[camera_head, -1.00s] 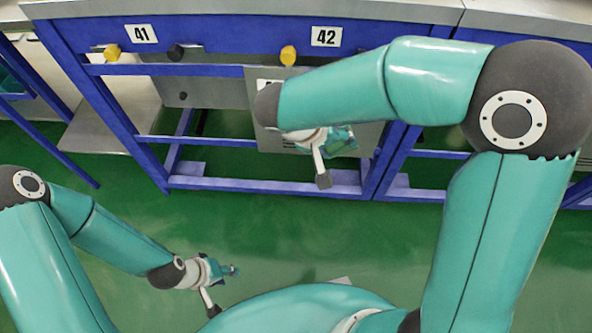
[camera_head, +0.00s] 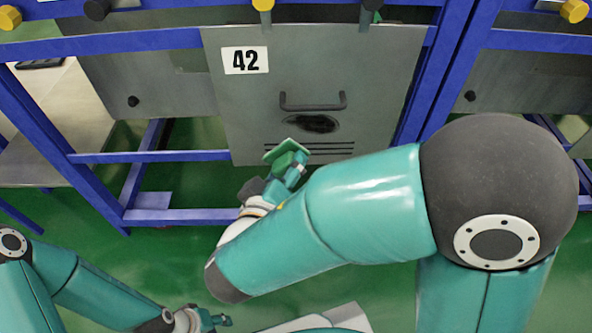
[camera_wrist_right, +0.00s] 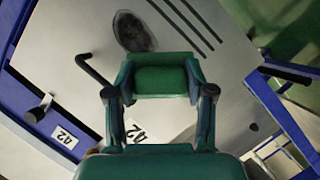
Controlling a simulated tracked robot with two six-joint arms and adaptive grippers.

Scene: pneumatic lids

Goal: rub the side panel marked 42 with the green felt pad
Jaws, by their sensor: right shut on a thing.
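The grey side panel marked 42 (camera_head: 390,80) faces me, with a black bar handle (camera_head: 313,106), a dark smudge (camera_head: 312,124) below it, and slots lower down. In the right wrist view the panel (camera_wrist_right: 70,30) and its smudge (camera_wrist_right: 133,32) lie beyond the pad. My right gripper (camera_head: 291,163) is shut on the green felt pad (camera_head: 283,150), in front of the panel's lower edge, below and left of the smudge. I cannot tell whether the pad touches the panel. The pad (camera_wrist_right: 160,80) sits between both fingers. My left gripper (camera_head: 216,320) is low at the bottom edge, away from the panel.
Blue frame bars (camera_head: 150,157) surround the panel. Yellow and black knobs, such as one yellow knob (camera_head: 263,5), line the top. Green floor is open below.

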